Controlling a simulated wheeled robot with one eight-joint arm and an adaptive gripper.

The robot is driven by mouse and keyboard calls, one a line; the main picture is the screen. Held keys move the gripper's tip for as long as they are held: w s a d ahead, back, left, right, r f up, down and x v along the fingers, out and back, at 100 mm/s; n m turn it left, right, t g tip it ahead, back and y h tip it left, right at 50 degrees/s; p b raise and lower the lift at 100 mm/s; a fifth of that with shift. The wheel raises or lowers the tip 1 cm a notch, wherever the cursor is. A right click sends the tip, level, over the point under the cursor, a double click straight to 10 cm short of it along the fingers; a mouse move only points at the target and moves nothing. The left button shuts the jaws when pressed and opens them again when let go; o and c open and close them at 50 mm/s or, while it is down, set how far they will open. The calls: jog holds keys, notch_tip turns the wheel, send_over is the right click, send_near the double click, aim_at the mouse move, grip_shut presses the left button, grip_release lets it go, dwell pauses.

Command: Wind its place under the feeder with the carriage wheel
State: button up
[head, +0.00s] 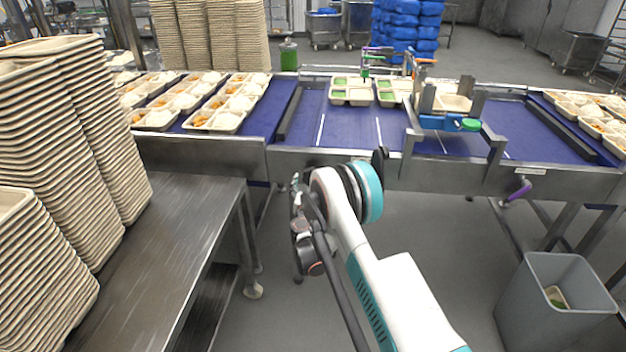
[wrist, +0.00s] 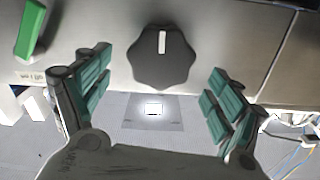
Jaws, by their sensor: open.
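The carriage wheel, a dark lobed knob with a white mark (wrist: 163,62), sits on a pale panel in the wrist view, its mark pointing to the top. My gripper (wrist: 152,100) is open; its teal-padded fingers stand left and right of the knob, lower in the picture, and do not touch it. In the head view a dark disc (head: 380,160), perhaps this wheel, shows at the line's front beside my wrist. The feeder (head: 378,52), with purple and green parts, stands behind the belt. A grey and blue carriage-like frame (head: 436,121) with a tray is right of it.
Filled trays (head: 215,118) lie on the blue belt at left and more (head: 580,110) at right. Tall tray stacks (head: 60,110) crowd the left steel table (head: 185,225). A grey bin (head: 552,300) stands at lower right. A green handle (wrist: 30,28) is left of the knob.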

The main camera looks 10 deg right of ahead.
jog(key=shift+b+x, duration=0.65)
jog(key=shift+x, duration=2.1)
jog(key=shift+c, duration=0.6)
jog(key=c, duration=1)
